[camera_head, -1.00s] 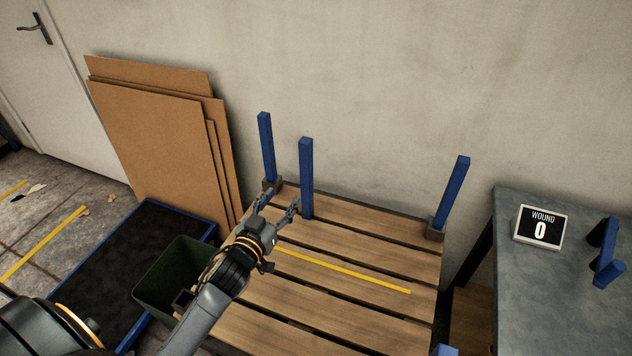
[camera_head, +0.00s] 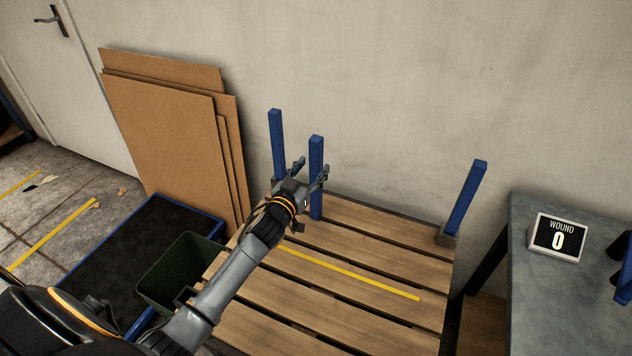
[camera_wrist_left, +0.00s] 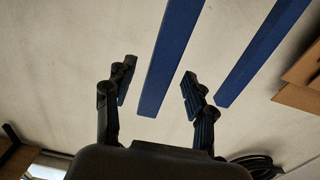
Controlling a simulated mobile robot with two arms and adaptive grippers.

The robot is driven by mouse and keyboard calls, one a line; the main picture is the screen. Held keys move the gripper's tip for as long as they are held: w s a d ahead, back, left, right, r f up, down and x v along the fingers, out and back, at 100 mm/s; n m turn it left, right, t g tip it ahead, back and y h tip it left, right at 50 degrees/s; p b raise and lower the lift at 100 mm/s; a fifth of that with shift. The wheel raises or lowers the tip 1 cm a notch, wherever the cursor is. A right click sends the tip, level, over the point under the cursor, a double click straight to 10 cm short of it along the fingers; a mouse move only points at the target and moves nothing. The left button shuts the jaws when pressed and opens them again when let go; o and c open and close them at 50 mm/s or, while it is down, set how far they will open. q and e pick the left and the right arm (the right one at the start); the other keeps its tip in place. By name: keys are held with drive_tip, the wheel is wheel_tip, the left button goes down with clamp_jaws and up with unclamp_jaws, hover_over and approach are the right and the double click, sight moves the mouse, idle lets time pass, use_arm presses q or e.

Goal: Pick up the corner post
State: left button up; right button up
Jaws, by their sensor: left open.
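A blue post (camera_head: 316,160) stands upright near the back left of the pallet. It passes between the spread fingers of my left gripper (camera_head: 312,168), and I cannot tell whether they touch it. The left wrist view shows the same post (camera_wrist_left: 172,55) between the two open fingers (camera_wrist_left: 158,88). A second blue post (camera_head: 276,140) stands at the back left corner, and in the wrist view it is outside the fingers to the right (camera_wrist_left: 262,50). A third blue post (camera_head: 467,195) stands tilted in a block at the back right corner. My right gripper is not in view.
The slatted pallet (camera_head: 365,252) has a yellow strip (camera_head: 350,274) and is otherwise bare. A dark green bin (camera_head: 180,270) and cardboard sheets (camera_head: 165,140) are on the left. A grey table (camera_head: 545,310) with a "WOUND 0" sign (camera_head: 558,238) is on the right.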

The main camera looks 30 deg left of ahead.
sight(314, 164)
use_arm(q)
drive_tip(key=w, duration=0.3)
drive_tip(key=shift+w+a, duration=0.1)
drive_tip(key=shift+w, duration=0.15)
drive_tip(key=shift+r, duration=0.1)
clamp_jaws()
